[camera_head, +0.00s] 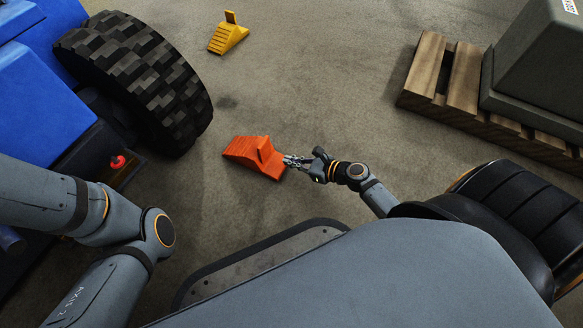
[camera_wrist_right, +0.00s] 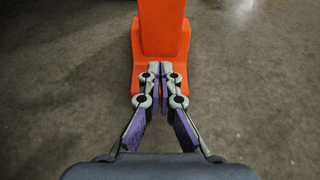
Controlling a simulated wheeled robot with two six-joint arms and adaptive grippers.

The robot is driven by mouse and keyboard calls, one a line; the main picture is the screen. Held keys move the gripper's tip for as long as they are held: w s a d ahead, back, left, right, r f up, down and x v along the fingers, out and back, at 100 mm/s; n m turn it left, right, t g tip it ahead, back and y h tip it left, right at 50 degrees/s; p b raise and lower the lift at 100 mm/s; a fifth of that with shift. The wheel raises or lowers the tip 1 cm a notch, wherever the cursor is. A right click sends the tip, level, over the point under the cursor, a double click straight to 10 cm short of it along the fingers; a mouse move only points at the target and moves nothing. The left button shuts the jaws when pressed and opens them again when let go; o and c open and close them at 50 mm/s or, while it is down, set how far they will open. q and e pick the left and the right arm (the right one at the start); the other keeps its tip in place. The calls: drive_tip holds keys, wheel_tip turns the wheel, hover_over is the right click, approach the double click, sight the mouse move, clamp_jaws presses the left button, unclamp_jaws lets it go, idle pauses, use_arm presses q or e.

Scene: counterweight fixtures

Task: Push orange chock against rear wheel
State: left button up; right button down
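The orange chock (camera_head: 250,152) lies on the floor to the right of the large black treaded wheel (camera_head: 150,85), with a strip of bare floor between them. Its low sloped end points left towards the wheel, and its raised block is on the right. My right gripper (camera_head: 287,160) is at the chock's right end, fingertips at or touching it. In the right wrist view the fingers (camera_wrist_right: 161,75) are together in front of the orange chock (camera_wrist_right: 162,35), with nothing visible between them. My left arm enters from the left; its gripper is out of view.
A yellow chock (camera_head: 227,38) stands on the floor at the top, beyond the wheel. A wooden pallet (camera_head: 440,75) bearing a dark grey block (camera_head: 540,60) is at the upper right. The blue vehicle body (camera_head: 40,100) fills the left. The floor between is open.

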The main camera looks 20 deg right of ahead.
sight(267, 153)
drive_tip(key=shift+r, duration=0.1)
drive_tip(key=shift+b+x, duration=1.35)
drive_tip(key=shift+x, duration=2.15)
drive_tip(key=shift+w, duration=0.1)
drive_tip(key=shift+w+a+r+p, duration=0.15)
drive_tip(key=shift+w+a+p, duration=0.15)
drive_tip(key=shift+w+a, duration=0.6)
drive_tip(key=shift+s+d+r+p, duration=0.25)
drive_tip(key=shift+s+d+p, duration=0.1)
drive_tip(key=shift+s+p, duration=0.1)
drive_tip(key=shift+d+f, duration=0.1)
